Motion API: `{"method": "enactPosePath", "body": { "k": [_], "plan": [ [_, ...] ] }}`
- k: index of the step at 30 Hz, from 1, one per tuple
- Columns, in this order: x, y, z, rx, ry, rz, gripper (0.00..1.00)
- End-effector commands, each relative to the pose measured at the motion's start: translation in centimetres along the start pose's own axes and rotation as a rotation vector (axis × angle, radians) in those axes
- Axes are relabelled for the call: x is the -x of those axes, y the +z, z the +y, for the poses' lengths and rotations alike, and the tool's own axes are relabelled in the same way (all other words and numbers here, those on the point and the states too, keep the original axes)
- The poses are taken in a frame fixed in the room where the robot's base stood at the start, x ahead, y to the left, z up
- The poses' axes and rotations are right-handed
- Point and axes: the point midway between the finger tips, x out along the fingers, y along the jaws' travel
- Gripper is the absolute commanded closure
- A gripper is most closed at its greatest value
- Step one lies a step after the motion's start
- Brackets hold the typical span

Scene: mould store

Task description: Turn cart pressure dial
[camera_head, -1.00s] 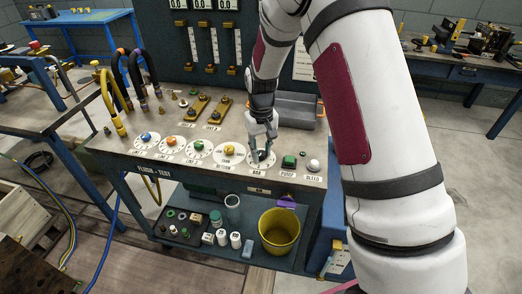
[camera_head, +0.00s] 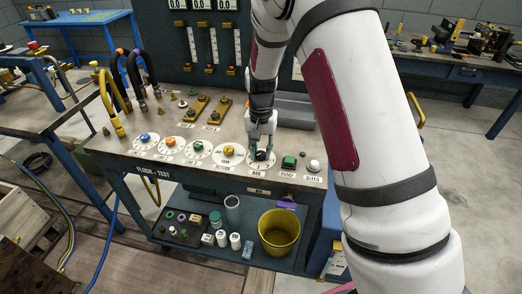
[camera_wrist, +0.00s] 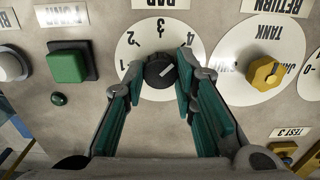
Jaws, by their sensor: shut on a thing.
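The pressure dial is a black knob (camera_wrist: 160,70) on a white round scale (camera_wrist: 143,53) labelled BAR, with numbers 1 to 4. A white mark on the knob slants to the upper right in the wrist view, roughly towards the 4. My gripper (camera_wrist: 160,69) has its teal-padded fingers on either side of the knob and is shut on it. In the head view my gripper (camera_head: 262,150) points down at the BAR dial, near the cart's front edge. The fingers partly hide the knob there.
A yellow TANK RETURN knob (camera_wrist: 265,72) sits beside the dial. On the other side are a green PUMP button (camera_wrist: 68,66) and a white BLEED knob (camera_head: 314,165). Hoses (camera_head: 112,100) stand at the cart's left. A yellow bucket (camera_head: 279,231) stands on the shelf below.

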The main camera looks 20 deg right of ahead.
Motion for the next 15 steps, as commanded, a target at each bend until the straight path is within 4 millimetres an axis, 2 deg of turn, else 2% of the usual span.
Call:
{"method": "enactPosePath", "body": {
  "k": [12,13,15],
  "plan": [
    [0.0,0.04,-0.1,-0.005,-0.001,0.0,1.0],
    [0.0,0.04,-0.1,-0.004,-0.001,0.0,0.68],
    [0.0,0.03,-0.09,-0.004,-0.001,0.0,0.54]
  ]
}}
